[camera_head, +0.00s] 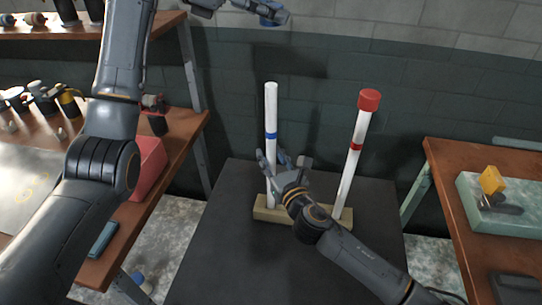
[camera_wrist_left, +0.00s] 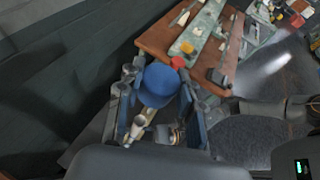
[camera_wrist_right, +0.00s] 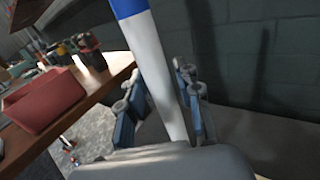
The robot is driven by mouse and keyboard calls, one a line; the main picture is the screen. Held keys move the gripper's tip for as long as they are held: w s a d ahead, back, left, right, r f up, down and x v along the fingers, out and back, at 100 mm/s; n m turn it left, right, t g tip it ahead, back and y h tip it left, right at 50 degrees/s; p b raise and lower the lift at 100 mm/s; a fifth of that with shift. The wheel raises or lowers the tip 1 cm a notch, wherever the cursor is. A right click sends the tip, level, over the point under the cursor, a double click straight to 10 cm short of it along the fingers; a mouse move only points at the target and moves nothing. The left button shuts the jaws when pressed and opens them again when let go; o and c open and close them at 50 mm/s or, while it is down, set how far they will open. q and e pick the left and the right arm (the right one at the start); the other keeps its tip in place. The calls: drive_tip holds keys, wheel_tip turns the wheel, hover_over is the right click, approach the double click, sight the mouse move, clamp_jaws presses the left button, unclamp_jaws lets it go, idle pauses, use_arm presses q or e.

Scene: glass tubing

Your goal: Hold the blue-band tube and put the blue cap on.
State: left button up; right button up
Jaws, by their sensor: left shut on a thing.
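The white blue-band tube (camera_head: 271,110) stands nearly upright in a pale wooden block (camera_head: 268,215), its top bare. Its blue band (camera_wrist_right: 128,8) shows at the top of the right wrist view. My right gripper (camera_head: 272,160) is open around the tube below the band, its fingers on both sides (camera_wrist_right: 163,95). My left gripper (camera_head: 262,12) is shut on the blue cap (camera_wrist_left: 159,86), high above the tube and roughly in line with its top in the head view. The cap (camera_head: 272,21) is partly hidden by the fingers there.
A white tube with a red band and red cap (camera_head: 369,100) leans to the right in the same block. The dark stand top (camera_head: 225,250) is otherwise clear. Wooden benches stand left with a red bin (camera_head: 150,165) and right with a pale green tray (camera_head: 500,225).

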sight(270, 85)
clamp_jaws()
use_arm(q)
drive_tip(key=shift+d+f, duration=0.2)
drive_tip(key=shift+f, duration=0.2)
drive_tip(key=f+n+t, duration=0.1)
drive_tip(key=f, duration=0.1)
drive_tip(key=f+n+t+y, duration=0.1)
drive_tip(key=f+n+t, duration=0.1)
drive_tip(key=f, duration=0.1)
drive_tip(key=shift+s+d+f, duration=0.15)
drive_tip(key=shift+d+f, duration=0.05)
drive_tip(key=shift+f, duration=0.15)
drive_tip(key=shift+a+f+n+t, duration=0.4)
drive_tip(key=shift+f+n+t, duration=0.05)
drive_tip(key=shift+n+t, duration=0.05)
